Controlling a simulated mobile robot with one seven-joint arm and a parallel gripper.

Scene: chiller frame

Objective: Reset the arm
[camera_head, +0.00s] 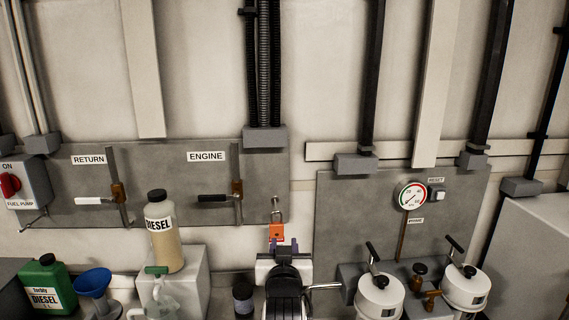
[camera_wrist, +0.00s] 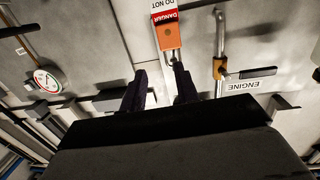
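My gripper (camera_head: 283,243) is at the bottom centre of the head view, in front of the wall panels. Its two dark fingers stand apart in the wrist view (camera_wrist: 161,82), with nothing visible between them. An orange padlock (camera_head: 276,232) hangs by its shackle near the right edge of the left panel, just above my fingertips in the head view. The padlock also shows in the wrist view (camera_wrist: 170,37) beyond the fingers, with a red and white DANGER tag (camera_wrist: 164,12) on it. I cannot tell whether the fingers touch the lock or tag.
The left panel (camera_head: 70,165) carries RETURN and ENGINE valve handles. The right panel (camera_head: 340,215) has a gauge (camera_head: 411,196) and RESET switch (camera_head: 437,195). Two white canisters (camera_head: 380,295) stand at right. A DIESEL bottle (camera_head: 163,235), green can (camera_head: 47,285) and blue funnel (camera_head: 93,283) stand at left.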

